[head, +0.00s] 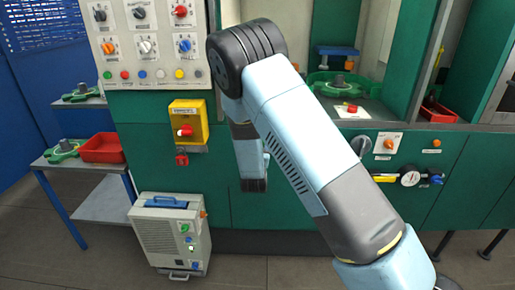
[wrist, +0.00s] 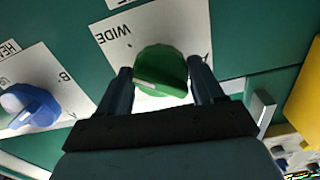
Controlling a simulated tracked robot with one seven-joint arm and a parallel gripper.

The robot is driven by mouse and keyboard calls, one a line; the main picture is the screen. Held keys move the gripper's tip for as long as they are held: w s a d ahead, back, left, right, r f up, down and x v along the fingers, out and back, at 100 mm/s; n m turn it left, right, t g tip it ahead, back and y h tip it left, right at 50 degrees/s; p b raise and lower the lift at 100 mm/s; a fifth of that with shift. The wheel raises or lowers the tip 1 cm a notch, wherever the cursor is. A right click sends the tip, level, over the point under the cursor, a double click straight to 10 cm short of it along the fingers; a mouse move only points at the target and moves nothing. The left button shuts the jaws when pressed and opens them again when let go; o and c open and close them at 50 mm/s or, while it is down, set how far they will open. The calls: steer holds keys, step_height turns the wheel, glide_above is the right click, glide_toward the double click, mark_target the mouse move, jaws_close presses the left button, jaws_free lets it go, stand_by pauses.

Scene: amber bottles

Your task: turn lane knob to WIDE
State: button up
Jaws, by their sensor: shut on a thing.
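The green lane knob (wrist: 159,68) shows in the wrist view on a white plate (wrist: 182,25) fixed to a green panel. The word WIDE is printed to the upper left of the knob. Part of another label shows at the right, mostly hidden by a finger. A pale mark on the knob lies at its lower left, not in line with WIDE. My gripper (wrist: 160,74) is shut on the knob, one finger on each side. In the head view my arm hides the knob and the fingers.
A blue knob (wrist: 36,108) on its own plate is left of my gripper in the wrist view. A yellow box (head: 188,123) with a red switch is left of my arm in the head view. A grey unit (head: 170,235) stands on the floor below it.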

steer(key=shift+f, duration=0.1)
steer(key=o, duration=1)
steer(key=shift+o, duration=0.2)
steer(key=s, duration=1.3)
steer(key=shift+s+a, duration=0.2)
steer(key=shift+s, duration=0.15)
